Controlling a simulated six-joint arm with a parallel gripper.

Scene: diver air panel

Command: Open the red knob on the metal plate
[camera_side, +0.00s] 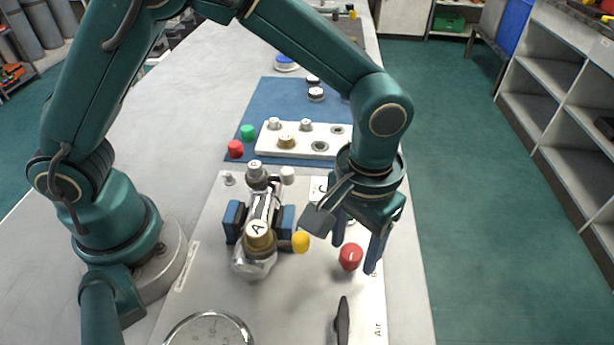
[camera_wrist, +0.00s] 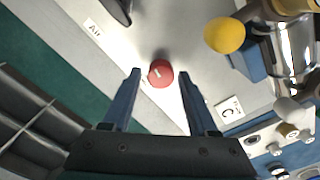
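The red knob (camera_side: 350,256) is a round knob on the light metal plate (camera_side: 207,285), near the plate's right edge in the side view. It has a small white mark on its face. In the wrist view the red knob (camera_wrist: 160,73) lies just beyond the fingertips, centred between them. My gripper (camera_side: 355,252) points down at the knob with its two blue fingers apart. The gap between the fingertips (camera_wrist: 159,72) holds nothing, and neither finger clearly touches the knob.
A yellow knob (camera_side: 301,242) sits on the valve assembly (camera_side: 262,215) left of my gripper. A black lever (camera_side: 342,322) and a pressure gauge (camera_side: 208,330) are nearer the camera. Behind are a white block (camera_side: 270,152) with caps, and loose red (camera_side: 235,149) and green (camera_side: 248,132) knobs.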

